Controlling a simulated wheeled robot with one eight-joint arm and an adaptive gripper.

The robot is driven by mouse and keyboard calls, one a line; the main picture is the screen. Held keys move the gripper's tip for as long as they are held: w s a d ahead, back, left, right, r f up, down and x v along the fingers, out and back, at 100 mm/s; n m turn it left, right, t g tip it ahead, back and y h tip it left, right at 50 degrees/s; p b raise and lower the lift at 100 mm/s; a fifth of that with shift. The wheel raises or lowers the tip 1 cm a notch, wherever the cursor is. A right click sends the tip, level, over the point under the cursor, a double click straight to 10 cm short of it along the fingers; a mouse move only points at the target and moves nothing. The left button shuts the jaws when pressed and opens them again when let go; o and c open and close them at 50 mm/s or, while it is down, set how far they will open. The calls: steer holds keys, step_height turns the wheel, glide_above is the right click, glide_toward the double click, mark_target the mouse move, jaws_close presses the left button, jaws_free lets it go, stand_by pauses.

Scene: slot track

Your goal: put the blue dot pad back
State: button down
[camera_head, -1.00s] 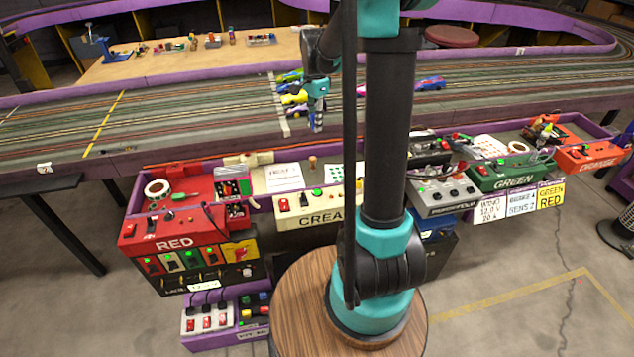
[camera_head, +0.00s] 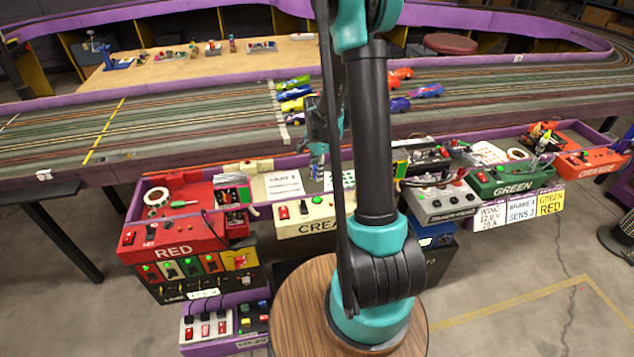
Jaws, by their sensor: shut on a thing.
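My gripper (camera_head: 317,158) points down over the tray behind the cream control box (camera_head: 308,215). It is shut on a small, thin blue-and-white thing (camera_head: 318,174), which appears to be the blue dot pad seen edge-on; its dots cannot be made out. The thing hangs just below the fingertips, between a white printed sheet (camera_head: 284,184) on the left and a white sheet with green dots (camera_head: 347,180) on the right. I cannot tell whether it touches the tray. My arm hides part of the tray on the right.
The red box (camera_head: 172,240) with a tape roll (camera_head: 156,197) stands to the left. The grey box (camera_head: 440,195), green box (camera_head: 512,182) and orange box (camera_head: 590,160) stand to the right. Several toy cars (camera_head: 294,92) sit on the slot track (camera_head: 190,120) behind.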

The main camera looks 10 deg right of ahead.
mark_target(317, 189)
steer(key=shift+f, duration=2.35)
steer(key=shift+f, duration=0.15)
steer(key=c, duration=1.3)
jaws_free()
steer(key=shift+c, duration=0.2)
step_height(317, 189, up, 12)
steer(key=shift+r, duration=0.1)
steer(key=shift+s+r, duration=0.15)
steer(key=shift+s, duration=0.05)
steer(key=s+r+n+t, duration=0.1)
steer(key=s+n+t, duration=0.3)
steer(key=s+n, duration=1)
steer(key=s, duration=0.8)
steer(key=shift+s+a, duration=0.25)
steer(key=shift+s, duration=0.1)
